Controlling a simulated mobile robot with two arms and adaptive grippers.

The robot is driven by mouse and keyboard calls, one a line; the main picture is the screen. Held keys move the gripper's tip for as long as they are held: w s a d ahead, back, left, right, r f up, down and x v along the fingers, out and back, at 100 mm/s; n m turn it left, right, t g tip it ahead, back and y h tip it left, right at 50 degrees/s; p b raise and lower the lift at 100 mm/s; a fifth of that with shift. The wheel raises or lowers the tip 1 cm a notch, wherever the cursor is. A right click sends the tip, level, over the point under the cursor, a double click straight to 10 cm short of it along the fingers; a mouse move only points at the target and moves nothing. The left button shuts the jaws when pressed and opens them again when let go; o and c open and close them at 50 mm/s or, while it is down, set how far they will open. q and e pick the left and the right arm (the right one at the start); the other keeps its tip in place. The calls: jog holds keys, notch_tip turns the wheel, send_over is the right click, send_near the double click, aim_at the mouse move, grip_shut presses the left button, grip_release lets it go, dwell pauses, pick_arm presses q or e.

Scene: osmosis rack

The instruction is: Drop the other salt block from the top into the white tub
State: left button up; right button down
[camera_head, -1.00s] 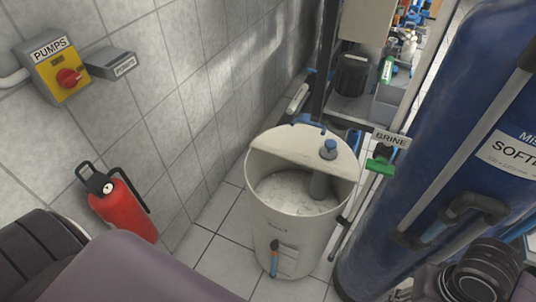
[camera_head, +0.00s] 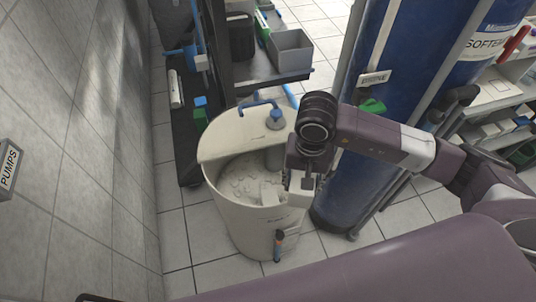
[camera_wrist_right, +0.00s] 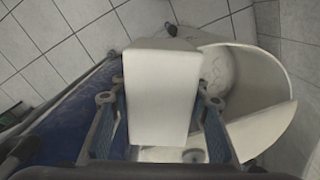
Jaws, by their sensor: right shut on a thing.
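The white tub (camera_head: 228,215) stands on the tiled floor, with a half lid over its back and white salt lumps (camera_head: 238,184) inside. My right gripper (camera_head: 303,187) is above the tub's right front rim, pointing down. It is shut on a white salt block (camera_wrist_right: 160,92), which shows large between the two fingers in the right wrist view. In the head view the block is partly hidden by the gripper. A pale block-like shape (camera_head: 270,194) shows beside it at the tub opening; I cannot tell whether it is separate. My left gripper is out of view.
A blue softener tank (camera_head: 360,140) stands close on the right, with a green-handled valve (camera_head: 371,106) near my right arm. A dark rack frame (camera_head: 208,60) and a grey bin (camera_head: 290,52) are behind the tub. A tiled wall is on the left.

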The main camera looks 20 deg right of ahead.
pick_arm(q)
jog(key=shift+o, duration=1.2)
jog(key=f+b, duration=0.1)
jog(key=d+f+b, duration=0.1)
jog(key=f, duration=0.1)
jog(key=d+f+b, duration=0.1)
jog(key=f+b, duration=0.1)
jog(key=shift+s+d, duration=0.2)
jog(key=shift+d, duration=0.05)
pick_arm(e)
jog(key=w+a+f+m, duration=0.1)
jog(key=w+a+m, duration=0.1)
jog(key=w+m, duration=0.4)
jog(key=w+a+f+m, duration=0.1)
jog(key=w+a+m, duration=0.1)
jog(key=w+m, duration=0.4)
pick_arm(q)
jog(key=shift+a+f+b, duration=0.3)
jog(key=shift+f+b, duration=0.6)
jog(key=shift+b, duration=0.05)
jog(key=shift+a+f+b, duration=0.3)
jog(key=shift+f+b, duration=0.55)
jog(key=shift+b, duration=0.1)
pick_arm(e)
jog(key=shift+d+f, duration=0.15)
jog(key=shift+f, duration=1.25)
jog(key=shift+d+f, duration=0.15)
jog(key=shift+f, duration=1.2)
